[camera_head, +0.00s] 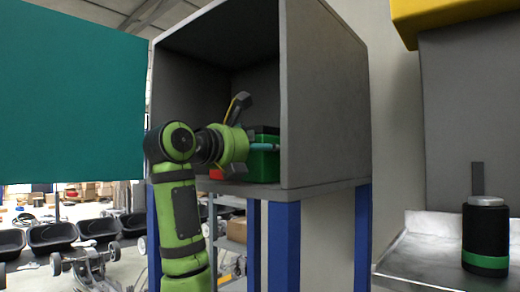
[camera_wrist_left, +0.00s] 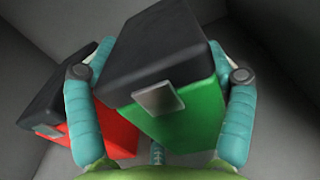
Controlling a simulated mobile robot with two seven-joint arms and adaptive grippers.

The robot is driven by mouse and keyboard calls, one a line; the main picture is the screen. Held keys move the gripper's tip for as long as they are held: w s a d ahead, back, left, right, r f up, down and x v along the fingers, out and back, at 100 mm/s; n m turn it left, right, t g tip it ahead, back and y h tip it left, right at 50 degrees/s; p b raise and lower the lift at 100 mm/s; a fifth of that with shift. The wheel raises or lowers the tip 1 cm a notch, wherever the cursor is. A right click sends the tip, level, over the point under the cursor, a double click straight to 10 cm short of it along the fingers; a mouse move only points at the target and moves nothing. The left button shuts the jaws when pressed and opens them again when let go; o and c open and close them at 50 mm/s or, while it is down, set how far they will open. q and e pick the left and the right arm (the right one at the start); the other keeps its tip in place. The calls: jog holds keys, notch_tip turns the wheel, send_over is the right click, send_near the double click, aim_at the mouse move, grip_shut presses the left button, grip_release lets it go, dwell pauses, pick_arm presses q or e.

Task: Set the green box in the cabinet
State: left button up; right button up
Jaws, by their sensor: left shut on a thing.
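The green box (camera_wrist_left: 190,115) has a dark lid and a grey square latch. It fills the middle of the left wrist view, between the two teal fingers of my left gripper (camera_wrist_left: 158,95), which is shut on it. In the head view the green box (camera_head: 264,165) is inside the open grey cabinet (camera_head: 325,110), low near the cabinet floor and partly hidden by the right wall and my gripper. I cannot tell whether it touches the floor. My left gripper (camera_head: 262,147) reaches in through the cabinet's open front. My right gripper does not show.
A red box (camera_wrist_left: 105,130) with a dark lid stands in the cabinet, left of the green box and close to the left finger. A teal panel (camera_head: 70,95) is left of the cabinet. A black canister (camera_head: 485,235) stands on a metal surface (camera_head: 425,250) at right.

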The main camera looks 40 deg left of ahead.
pick_arm(q)
jog(key=shift+d, duration=0.1)
jog(key=shift+f, duration=0.1)
jog(key=o, duration=1.4)
jog(key=shift+r, duration=0.2)
jog(key=s+b, duration=0.5)
jog(key=s, duration=0.7)
jog(key=shift+a+b, duration=0.35)
jog(key=shift+a, duration=0.05)
